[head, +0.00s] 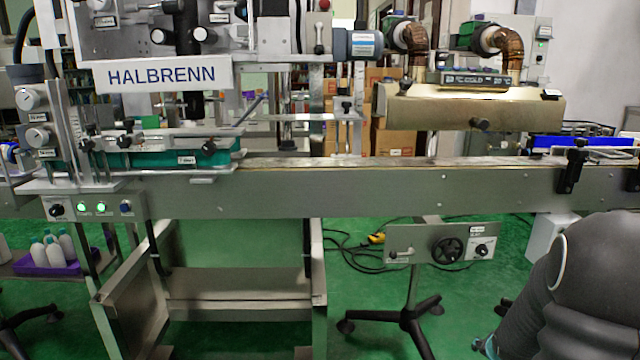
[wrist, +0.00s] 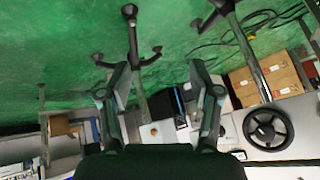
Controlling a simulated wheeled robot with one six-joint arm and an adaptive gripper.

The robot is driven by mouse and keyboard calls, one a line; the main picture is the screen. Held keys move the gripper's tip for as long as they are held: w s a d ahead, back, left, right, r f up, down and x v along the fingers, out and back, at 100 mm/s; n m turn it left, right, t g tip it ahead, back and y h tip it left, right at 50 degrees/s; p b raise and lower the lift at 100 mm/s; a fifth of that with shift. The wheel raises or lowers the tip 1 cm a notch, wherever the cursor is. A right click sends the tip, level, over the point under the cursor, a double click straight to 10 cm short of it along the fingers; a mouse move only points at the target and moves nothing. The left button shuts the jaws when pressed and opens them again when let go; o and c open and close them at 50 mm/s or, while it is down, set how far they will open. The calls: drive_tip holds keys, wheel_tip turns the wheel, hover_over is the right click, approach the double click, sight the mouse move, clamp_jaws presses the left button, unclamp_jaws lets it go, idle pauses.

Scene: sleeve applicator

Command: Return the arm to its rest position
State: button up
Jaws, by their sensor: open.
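My gripper (wrist: 158,95) shows in the wrist view with its two fingers spread apart and nothing between them. The wrist view is tilted, with the green floor at the top and a black handwheel (wrist: 268,127) to the right of the fingers. In the head view my dark arm (head: 590,285) fills the lower right corner, in front of the conveyor. The gripper itself cannot be made out clearly there.
The conveyor (head: 380,190) runs across the head view, with the HALBRENN machine (head: 162,75) at left and a heat tunnel (head: 470,108) at right. A handwheel panel (head: 440,245) stands below on a black-footed stand. White bottles (head: 52,250) sit in a purple tray at lower left.

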drive_tip(key=s+a+r+n+y, duration=0.1)
drive_tip(key=s+a+r+n, duration=0.3)
drive_tip(key=s+a+r, duration=0.6)
drive_tip(key=s+a+r+n+g+y, duration=0.1)
drive_tip(key=s+a+r+n, duration=0.4)
drive_tip(key=s+a+r, duration=0.6)
drive_tip(key=s+a+y, duration=0.1)
drive_tip(key=s+a, duration=0.3)
drive_tip(key=shift+a+r, duration=0.15)
drive_tip(key=shift+r, duration=0.1)
idle(0.7)
